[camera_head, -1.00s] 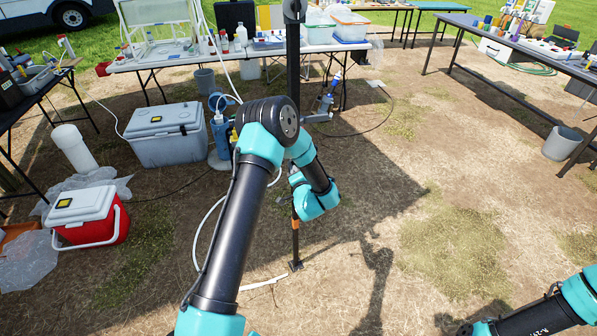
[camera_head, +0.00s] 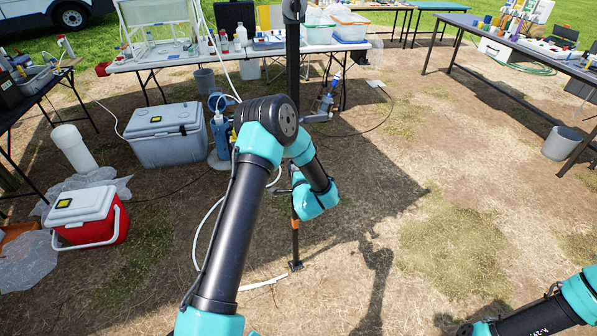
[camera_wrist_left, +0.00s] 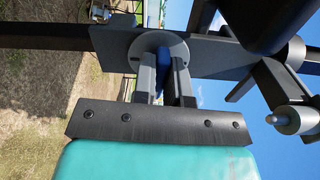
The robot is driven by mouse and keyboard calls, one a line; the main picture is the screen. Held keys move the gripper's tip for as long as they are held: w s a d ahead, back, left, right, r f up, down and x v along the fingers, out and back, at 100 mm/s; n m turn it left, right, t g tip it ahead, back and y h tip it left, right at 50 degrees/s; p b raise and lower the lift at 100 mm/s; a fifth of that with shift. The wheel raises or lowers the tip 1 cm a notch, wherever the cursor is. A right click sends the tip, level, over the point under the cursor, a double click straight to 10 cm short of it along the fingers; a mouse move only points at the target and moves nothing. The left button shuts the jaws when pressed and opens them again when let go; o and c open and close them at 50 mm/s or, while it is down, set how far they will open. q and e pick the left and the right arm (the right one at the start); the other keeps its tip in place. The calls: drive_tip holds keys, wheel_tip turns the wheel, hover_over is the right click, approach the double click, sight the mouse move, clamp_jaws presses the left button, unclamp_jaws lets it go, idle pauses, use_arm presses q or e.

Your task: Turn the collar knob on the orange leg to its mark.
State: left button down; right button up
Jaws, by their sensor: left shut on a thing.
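My left gripper (camera_wrist_left: 162,68) shows in the left wrist view with its two grey fingers shut on a narrow blue piece (camera_wrist_left: 159,82), which looks like the collar knob. A pale round disc (camera_wrist_left: 148,42) lies just behind it, against a dark grey bracket (camera_wrist_left: 218,57). The knob's mark cannot be made out. In the head view my left arm reaches to the black stand, and the gripper is mostly hidden behind the teal wrist. Below it a leg with an orange band (camera_head: 295,223) stands on the ground. My right gripper is out of view; only its arm shows at lower right.
A grey cooler (camera_head: 165,138) and a red cooler (camera_head: 88,216) stand at left. A black mast (camera_head: 293,60) rises before the back table (camera_head: 180,62). A white hose loops beside the leg.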

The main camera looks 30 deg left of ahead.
use_arm(q)
drive_tip(key=m, duration=0.5)
drive_tip(key=shift+a+r, duration=0.1)
drive_tip(key=shift+r, duration=0.1)
drive_tip(key=shift+m, duration=1.6)
drive_tip(key=shift+m, duration=1.1)
drive_tip(key=c, duration=1.1)
unclamp_jaws()
drive_tip(key=v, duration=1.7)
drive_tip(key=shift+s+d+r, duration=0.15)
drive_tip(key=shift+d, duration=0.1)
